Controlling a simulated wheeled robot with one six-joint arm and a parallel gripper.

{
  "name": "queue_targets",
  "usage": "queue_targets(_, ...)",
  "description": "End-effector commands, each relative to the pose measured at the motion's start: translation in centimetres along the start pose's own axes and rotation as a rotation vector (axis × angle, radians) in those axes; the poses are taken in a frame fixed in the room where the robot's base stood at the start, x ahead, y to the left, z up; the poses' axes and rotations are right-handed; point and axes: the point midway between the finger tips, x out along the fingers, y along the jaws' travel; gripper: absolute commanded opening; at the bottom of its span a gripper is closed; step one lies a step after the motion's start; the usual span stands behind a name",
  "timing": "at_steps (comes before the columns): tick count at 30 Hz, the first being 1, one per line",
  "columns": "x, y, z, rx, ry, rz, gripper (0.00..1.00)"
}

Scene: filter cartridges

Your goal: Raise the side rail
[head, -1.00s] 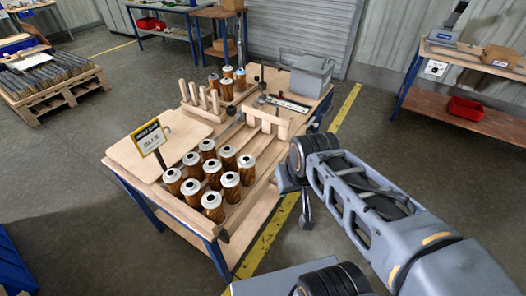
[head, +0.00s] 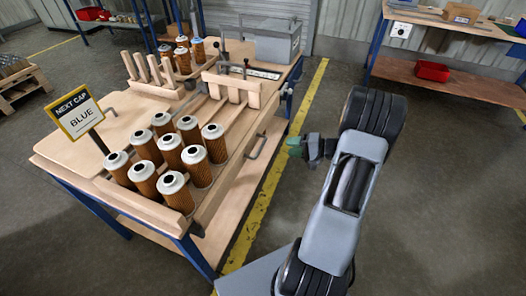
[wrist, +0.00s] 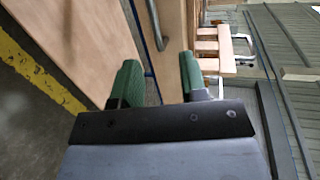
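The wooden side rail (head: 226,171) runs low along the right edge of the work table, with a grey metal handle (head: 258,147) on its outer face. Whether the rail is hinged I cannot tell. My gripper (head: 294,147) is just right of the handle, apart from it, with green fingertips pointing left at the table. In the wrist view my gripper (wrist: 158,80) has its two green fingers spread wide, with nothing between them. The handle (wrist: 147,30) shows beyond the fingers, against the wooden edge (wrist: 173,30).
Several brown filter cartridges (head: 171,150) with pale caps stand near the table's front. A "NEXT CAP BLUE" sign (head: 76,112) stands left of them. A wooden peg comb (head: 232,88) and grey box (head: 275,45) are behind. Floor right of the table is free.

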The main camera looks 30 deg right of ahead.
Motion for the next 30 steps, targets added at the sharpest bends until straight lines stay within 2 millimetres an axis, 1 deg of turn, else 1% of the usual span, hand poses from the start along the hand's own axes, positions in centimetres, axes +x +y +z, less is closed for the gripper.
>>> queue_targets(1,-0.3,1.1,-0.6,0.003,0.027,-0.020,0.40)
queue_targets(4,-0.2,1.6,-1.2,0.003,0.056,-0.043,0.40)
queue_targets(7,0.8,1.7,-1.4,0.001,0.064,-0.049,0.40)
queue_targets(15,6.0,1.4,-1.7,0.002,0.061,-0.048,0.40)
queue_targets(21,9.4,1.2,-1.9,0.002,0.062,-0.046,0.40)
queue_targets(24,10.8,1.2,-2.0,0.002,0.062,-0.047,0.40)
queue_targets(30,12.3,1.1,-2.2,0.003,0.064,-0.046,0.40)
